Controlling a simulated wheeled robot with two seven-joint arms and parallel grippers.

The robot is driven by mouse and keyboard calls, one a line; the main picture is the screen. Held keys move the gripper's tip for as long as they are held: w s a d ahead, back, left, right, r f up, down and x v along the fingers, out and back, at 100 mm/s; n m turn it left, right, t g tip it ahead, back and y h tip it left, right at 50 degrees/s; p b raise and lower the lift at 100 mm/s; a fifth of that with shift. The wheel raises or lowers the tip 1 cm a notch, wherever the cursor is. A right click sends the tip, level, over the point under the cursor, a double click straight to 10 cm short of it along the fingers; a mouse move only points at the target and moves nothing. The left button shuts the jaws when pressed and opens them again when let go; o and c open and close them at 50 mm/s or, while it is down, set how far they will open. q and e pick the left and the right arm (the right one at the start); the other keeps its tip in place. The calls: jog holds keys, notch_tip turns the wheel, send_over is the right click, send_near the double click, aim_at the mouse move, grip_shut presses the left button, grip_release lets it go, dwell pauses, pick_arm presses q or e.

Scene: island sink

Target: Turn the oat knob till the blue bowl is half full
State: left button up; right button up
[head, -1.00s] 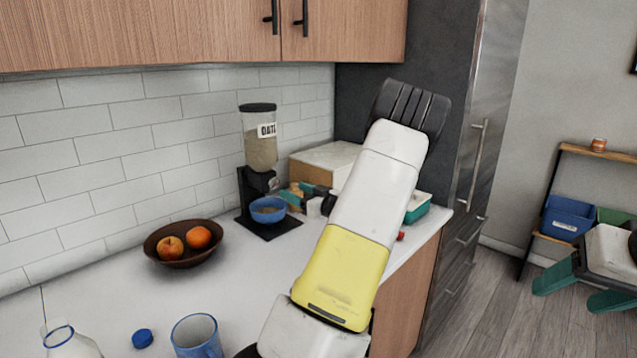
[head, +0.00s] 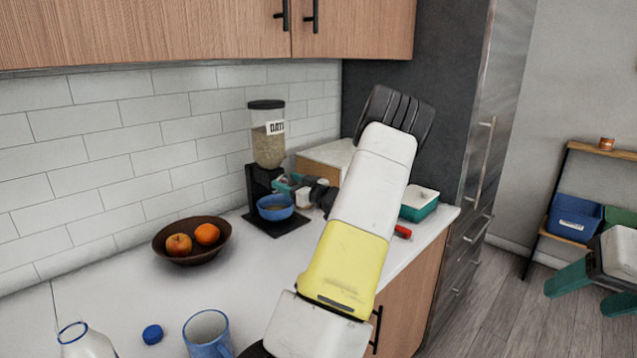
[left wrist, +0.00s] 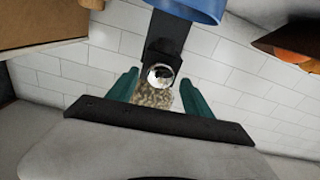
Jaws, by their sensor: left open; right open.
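The oat dispenser (head: 267,148) stands at the back of the counter, with a clear hopper of oats and an "OATS" label. Its round shiny knob (left wrist: 160,75) shows in the left wrist view between the teal fingers of my left gripper (left wrist: 158,92). They are open, with a gap on each side of the knob. In the head view my left gripper (head: 285,186) is just right of the dispenser. The blue bowl (head: 276,213) sits under the spout on the dark base. Some tan content shows inside; its level is unclear. My right gripper (head: 577,297) is open and empty above the floor.
A brown bowl with two fruits (head: 167,255), a blue cap (head: 152,334), a blue mug (head: 207,335) and a bottle (head: 82,345) stand left. A box (head: 325,160) and teal container (head: 419,211) stand right. My left arm hides part of the counter.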

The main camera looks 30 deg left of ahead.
pick_arm(q)
grip_shut()
jog(key=m, duration=0.5)
jog(key=shift+w+m, duration=0.15)
jog(key=shift+m, duration=0.25)
jog(key=m, duration=0.5)
jog(key=shift+d+f+m, duration=0.1)
jog(key=shift+m, duration=0.3)
jog(key=shift+w, duration=0.1)
grip_release()
